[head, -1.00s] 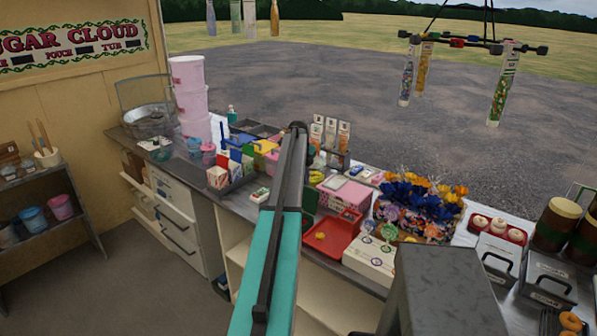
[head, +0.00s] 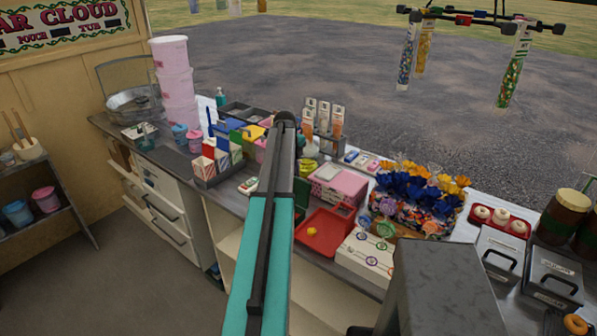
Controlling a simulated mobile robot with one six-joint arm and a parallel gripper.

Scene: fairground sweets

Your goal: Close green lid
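A dark green flat piece (head: 301,194) stands beside the red tray (head: 323,233), partly hidden behind my arm. It may be the green lid, but I cannot tell for certain, nor how it is hinged. A smaller green panel (head: 236,138) shows among the coloured boxes left of my arm. My teal and black arm reaches up the middle of the head view, over the counter. My gripper is not visible; only arm links show.
The counter is crowded. Pink tubs (head: 173,85) stand at the back left. A pink box (head: 340,187), blue and orange wrapped sweets (head: 420,195) and a white lollipop box (head: 365,262) lie right of my arm. Open drawers (head: 150,205) jut out at the left.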

